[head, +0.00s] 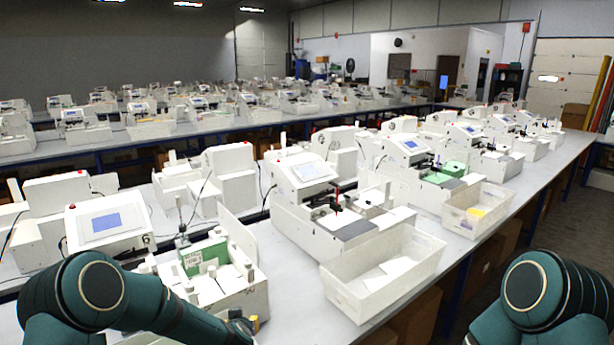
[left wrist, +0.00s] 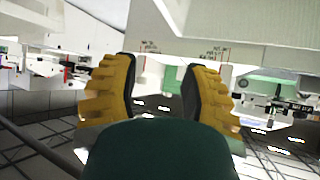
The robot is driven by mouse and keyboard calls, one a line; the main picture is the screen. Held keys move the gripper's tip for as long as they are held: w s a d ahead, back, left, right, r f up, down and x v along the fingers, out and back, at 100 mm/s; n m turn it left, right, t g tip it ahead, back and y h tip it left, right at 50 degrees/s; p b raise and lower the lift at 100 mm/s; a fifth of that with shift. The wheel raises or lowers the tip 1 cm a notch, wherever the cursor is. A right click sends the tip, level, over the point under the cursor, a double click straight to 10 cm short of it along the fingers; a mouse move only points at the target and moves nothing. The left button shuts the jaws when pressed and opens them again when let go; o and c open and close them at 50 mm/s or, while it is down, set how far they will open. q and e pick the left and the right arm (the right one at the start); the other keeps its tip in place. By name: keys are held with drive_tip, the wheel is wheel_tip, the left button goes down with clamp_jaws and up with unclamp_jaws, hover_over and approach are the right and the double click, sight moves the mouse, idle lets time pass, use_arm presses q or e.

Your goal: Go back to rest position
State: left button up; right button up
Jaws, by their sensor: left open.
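My left arm reaches in from the left of the head view, and a yellow finger of my left gripper (head: 252,322) shows at its end, low beside the nearest white plotter (head: 238,295). In the left wrist view the two yellow, ridged fingers of my left gripper (left wrist: 158,92) stand apart with nothing held between them. A green part (left wrist: 173,78) shows behind the gap. My right arm shows at the lower right of the head view, but its gripper is out of view.
A white bin (head: 345,290) with paper-like sheets stands right of the near plotter. Another bin (head: 455,215) holds yellow and purple items. Several machines fill the tables. The aisle floor (head: 565,200) on the right is clear.

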use_arm(q)
drive_tip(key=s+d+f+g+h, duration=0.2)
drive_tip(key=s+f+g, duration=0.15)
drive_tip(key=s, duration=0.65)
drive_tip(key=s+d+f+g+h, duration=0.2)
drive_tip(key=s+d+f, duration=0.15)
drive_tip(key=s, duration=0.75)
drive_tip(key=s+d+f+g+h, duration=0.2)
drive_tip(key=s+f+g, duration=0.15)
drive_tip(key=s, duration=0.65)
wheel_tip(320, 180, down, 12)
drive_tip(key=b, duration=1.1)
drive_tip(key=shift+m+t, duration=0.3)
